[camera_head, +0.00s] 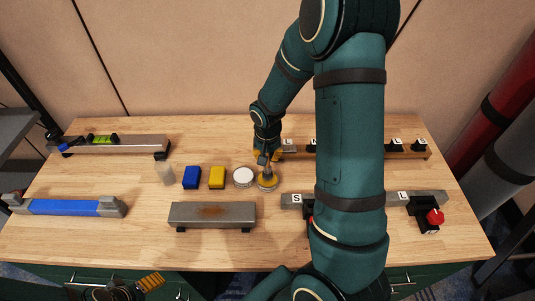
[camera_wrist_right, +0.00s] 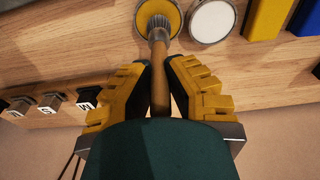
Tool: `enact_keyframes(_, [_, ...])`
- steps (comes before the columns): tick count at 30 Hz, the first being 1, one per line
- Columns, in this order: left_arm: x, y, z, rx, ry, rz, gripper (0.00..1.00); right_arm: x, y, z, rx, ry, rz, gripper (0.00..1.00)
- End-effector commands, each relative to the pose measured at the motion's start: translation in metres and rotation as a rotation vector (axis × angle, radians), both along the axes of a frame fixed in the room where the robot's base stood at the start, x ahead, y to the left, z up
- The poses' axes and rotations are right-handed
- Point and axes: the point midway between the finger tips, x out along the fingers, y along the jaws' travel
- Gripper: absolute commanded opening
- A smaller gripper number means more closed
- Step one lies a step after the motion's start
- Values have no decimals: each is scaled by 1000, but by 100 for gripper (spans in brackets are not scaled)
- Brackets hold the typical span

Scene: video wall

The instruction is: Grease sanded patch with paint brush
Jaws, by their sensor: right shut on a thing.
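My right gripper (camera_head: 265,157) is shut on the wooden handle of the paint brush (camera_wrist_right: 159,88). The brush points down, and its bristle end is in or just over a round tin with yellow contents (camera_head: 267,183), also in the right wrist view (camera_wrist_right: 172,13). I cannot tell whether the bristles touch the yellow. The sanded patch (camera_head: 212,211) is a brownish area on top of a grey metal bar (camera_head: 185,214), left of and nearer than the tin. My left gripper (camera_head: 148,283) shows only partly at the bottom edge; its opening is unclear.
A white-topped tin (camera_head: 243,175), a yellow block (camera_head: 217,177), a blue block (camera_head: 192,177) and a pale block (camera_head: 165,173) stand left of the tin. A blue bar (camera_head: 68,207) and a level (camera_head: 102,140) lie left. Lettered rails (camera_head: 409,155) lie right, partly hidden by my arm.

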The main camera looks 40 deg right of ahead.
Motion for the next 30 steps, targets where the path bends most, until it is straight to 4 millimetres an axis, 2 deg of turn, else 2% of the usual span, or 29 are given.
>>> enact_keyframes(30, [0,0,-7,0,0,0,73,0,0,-8,0,0,0,0])
